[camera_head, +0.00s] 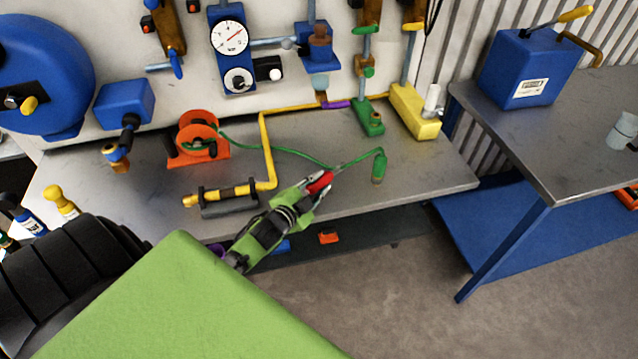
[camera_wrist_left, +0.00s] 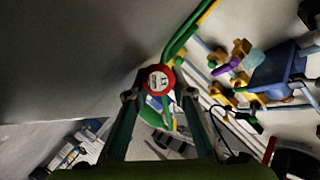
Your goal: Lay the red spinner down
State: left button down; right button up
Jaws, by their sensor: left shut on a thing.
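The red spinner (camera_head: 320,182) is at the tips of my left gripper (camera_head: 310,192), over the front part of the grey workbench. My left gripper is shut on it. In the left wrist view, the spinner shows as a red disc with a pale, marked face (camera_wrist_left: 158,80) between the fingertips (camera_wrist_left: 160,94). Its lower part is partly hidden by the fingers in the head view. I cannot tell whether it touches the bench. My right gripper is not in view.
A yellow bent pipe (camera_head: 267,150) on a dark holder and an orange reel (camera_head: 200,138) with green hose stand left of the gripper. A green fitting (camera_head: 379,166) is to its right. The grey bench (camera_head: 430,178) has bare room at the right. A blue box (camera_head: 522,70) stands on another table.

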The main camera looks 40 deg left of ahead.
pick_arm(q)
jog(key=c, duration=1.7)
grip_release()
jog(key=shift+f, duration=0.1)
jog(key=shift+s, duration=0.15)
jog(key=shift+s+d, duration=0.1)
jog(key=shift+s, duration=0.15)
jog(key=v, duration=1.1)
jog(key=shift+s+r, duration=0.1)
jog(key=shift+r, duration=0.3)
